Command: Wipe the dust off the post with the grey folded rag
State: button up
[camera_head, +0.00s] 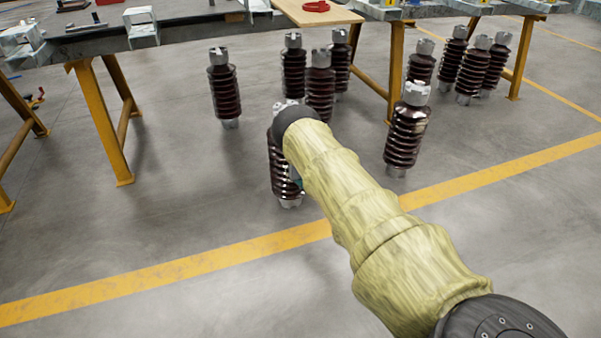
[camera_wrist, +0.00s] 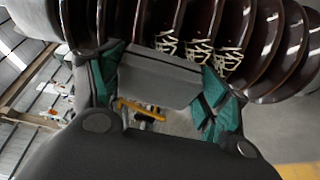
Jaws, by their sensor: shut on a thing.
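The post is a brown ribbed insulator (camera_head: 281,168) with metal ends, standing on the floor beside the end of my arm, which partly hides it. In the wrist view, its dark ribs (camera_wrist: 262,45) fill the top. Pale scribbled dust patches (camera_wrist: 198,52) show on several ribs, just beyond the rag. My gripper (camera_wrist: 162,73), with teal finger pads, is shut on the grey folded rag (camera_wrist: 155,82). The rag's far edge is close against the ribs; I cannot tell if it touches. In the head view the rag is hidden, with only a bit of teal showing.
Several similar insulators (camera_head: 407,135) stand on the floor behind and to the right. Steel beams (camera_head: 190,30) on yellow trestles (camera_head: 105,120) run across the back. A wooden board (camera_head: 318,13) with a red item lies there. The floor at left and front is clear, crossed by a yellow line (camera_head: 170,275).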

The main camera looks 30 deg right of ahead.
jog(key=shift+w+r+p, duration=0.15)
jog(key=shift+r+p, duration=1.4)
jog(key=shift+r, duration=0.85)
jog(key=r+p, duration=0.2)
jog(key=r, duration=0.1)
jog(key=r+p, duration=0.1)
jog(key=p, duration=0.1)
jog(key=shift+s+r, duration=0.3)
jog(key=shift+r, duration=0.1)
jog(key=shift+s+a+p, duration=0.25)
jog(key=shift+s+p, duration=0.25)
jog(key=shift+s, duration=0.45)
jog(key=shift+s+a+p, duration=0.25)
jog(key=shift+s+p, duration=0.25)
jog(key=shift+s, duration=0.5)
jog(key=shift+s+a+p, duration=0.25)
jog(key=shift+s+p, duration=0.25)
jog(key=shift+s, duration=0.45)
jog(key=shift+s+a+p, duration=0.2)
jog(key=shift+s+p, duration=0.2)
jog(key=shift+s, duration=0.35)
jog(key=shift+s+a+p, duration=0.15)
jog(key=shift+s+p, duration=0.25)
jog(key=shift+s, duration=0.3)
